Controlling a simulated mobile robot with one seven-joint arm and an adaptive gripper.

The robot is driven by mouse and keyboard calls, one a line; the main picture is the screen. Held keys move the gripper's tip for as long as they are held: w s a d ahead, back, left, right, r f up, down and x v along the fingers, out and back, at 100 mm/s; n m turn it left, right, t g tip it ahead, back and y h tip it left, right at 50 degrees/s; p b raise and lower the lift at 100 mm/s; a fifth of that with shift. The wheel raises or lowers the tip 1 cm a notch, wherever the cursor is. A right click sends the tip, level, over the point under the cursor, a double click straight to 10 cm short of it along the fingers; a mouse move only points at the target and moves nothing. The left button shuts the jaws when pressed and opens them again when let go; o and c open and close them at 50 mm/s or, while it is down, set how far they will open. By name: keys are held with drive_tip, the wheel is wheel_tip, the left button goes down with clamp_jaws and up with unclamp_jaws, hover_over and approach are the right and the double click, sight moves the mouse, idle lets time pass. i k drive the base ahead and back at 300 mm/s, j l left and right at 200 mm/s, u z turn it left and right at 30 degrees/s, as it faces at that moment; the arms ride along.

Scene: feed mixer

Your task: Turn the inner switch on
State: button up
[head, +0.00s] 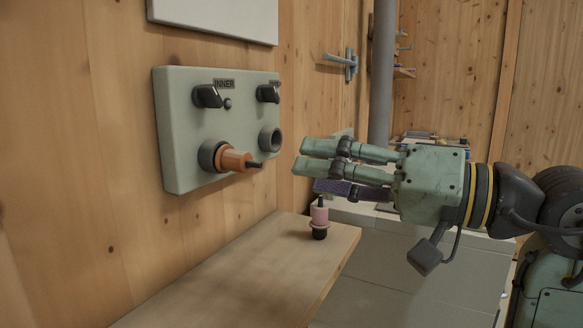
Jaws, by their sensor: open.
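The inner switch (208,97) is a black rotary knob at the upper left of a pale green control panel (178,140) on the wooden wall. An "INNER" label (224,84) sits just above and to its right. My gripper (305,160) is open and empty, to the right of the panel and lower than the switch. Its fingers point left toward the panel and touch nothing that I can see. A second black knob (268,94) is at the panel's upper right, its label partly hidden. I cannot tell which setting the inner switch's position means.
An orange plug (233,160) sits in the panel's lower left socket; a dark socket (270,139) is at its right. A wooden shelf (240,277) below carries a small pink and black object (319,217). A grey pipe (381,75) and door handle (345,63) are behind.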

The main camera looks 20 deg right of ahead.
sight(203, 96)
drive_tip(key=k+l, duration=0.8)
drive_tip(key=l, duration=0.1)
